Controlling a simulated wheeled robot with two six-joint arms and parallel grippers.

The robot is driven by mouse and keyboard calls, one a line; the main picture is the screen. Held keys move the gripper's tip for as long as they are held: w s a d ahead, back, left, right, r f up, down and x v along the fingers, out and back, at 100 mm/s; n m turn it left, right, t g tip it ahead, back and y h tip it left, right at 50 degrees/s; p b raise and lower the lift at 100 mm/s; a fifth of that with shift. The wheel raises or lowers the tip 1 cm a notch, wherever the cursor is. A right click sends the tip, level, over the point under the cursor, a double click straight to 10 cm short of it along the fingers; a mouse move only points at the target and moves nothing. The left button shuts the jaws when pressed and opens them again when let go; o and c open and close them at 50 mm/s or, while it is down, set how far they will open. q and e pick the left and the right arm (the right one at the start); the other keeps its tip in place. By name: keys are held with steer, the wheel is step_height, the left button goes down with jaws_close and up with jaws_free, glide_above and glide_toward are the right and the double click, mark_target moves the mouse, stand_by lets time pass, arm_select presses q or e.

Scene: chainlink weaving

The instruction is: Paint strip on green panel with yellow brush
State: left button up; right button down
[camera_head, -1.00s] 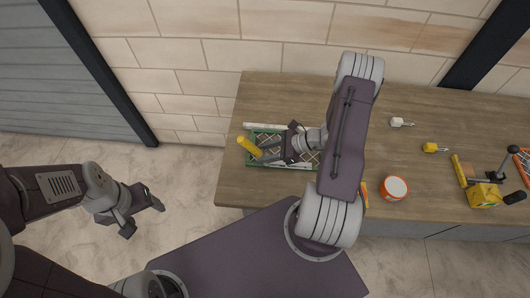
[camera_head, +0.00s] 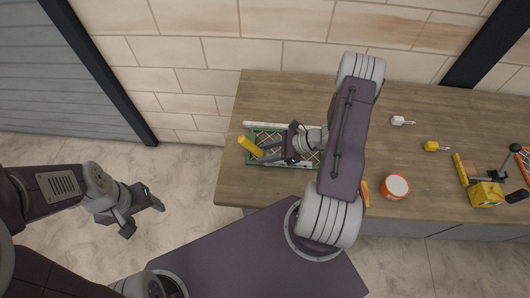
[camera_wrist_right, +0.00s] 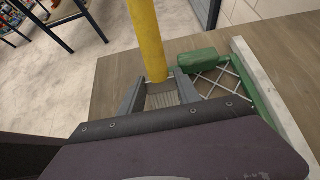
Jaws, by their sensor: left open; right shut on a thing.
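The green panel (camera_head: 250,161) is a frame with chainlink mesh, flat near the table's left end. Its green edge and mesh also show in the right wrist view (camera_wrist_right: 255,98). My right gripper (camera_head: 266,153) is over the panel's left part, shut on the yellow brush (camera_head: 251,146). The brush's yellow handle rises between the fingers in the right wrist view (camera_wrist_right: 147,38); its bristles cannot be made out clearly. My right arm covers the panel's right end. My left gripper (camera_head: 143,216) is open and empty, off the table over the floor.
A pale strip (camera_head: 262,126) lies along the panel's far side. On the table (camera_head: 420,170), a white padlock (camera_head: 398,121), a yellow padlock (camera_head: 432,147), an orange-and-white tub (camera_head: 396,187) and a yellow box (camera_head: 484,196) stand to the right. A wall rises behind.

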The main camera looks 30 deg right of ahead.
steer(key=shift+s+d+r, duration=0.1)
steer(key=shift+s+d, duration=0.2)
steer(key=shift+d, duration=0.25)
steer(key=shift+s+d+f, duration=0.1)
steer(key=shift+s+d, duration=0.55)
steer(key=shift+d, duration=0.35)
steer(key=shift+s+d+f, duration=0.1)
steer(key=shift+s+d, duration=0.55)
steer(key=shift+d, duration=0.3)
steer(key=shift+s+d+r, duration=0.1)
steer(key=shift+s+d, duration=0.25)
steer(key=shift+d, duration=0.35)
steer(key=shift+s+d+r, duration=0.1)
steer(key=shift+s+d, duration=0.25)
steer(key=shift+d, duration=0.3)
steer(key=shift+s+d+f, duration=0.15)
steer(key=shift+s+d, duration=0.2)
steer(key=shift+d, duration=0.2)
steer(key=shift+s+d, duration=0.5)
steer(key=shift+d, duration=0.3)
steer(key=shift+s+d, duration=0.3)
steer(key=shift+d, duration=0.2)
steer(key=shift+s+d, duration=0.45)
steer(key=shift+d, duration=0.35)
steer(key=shift+s+d+b, duration=0.3)
steer(key=shift+s+d, duration=0.1)
steer(key=shift+d, duration=0.2)
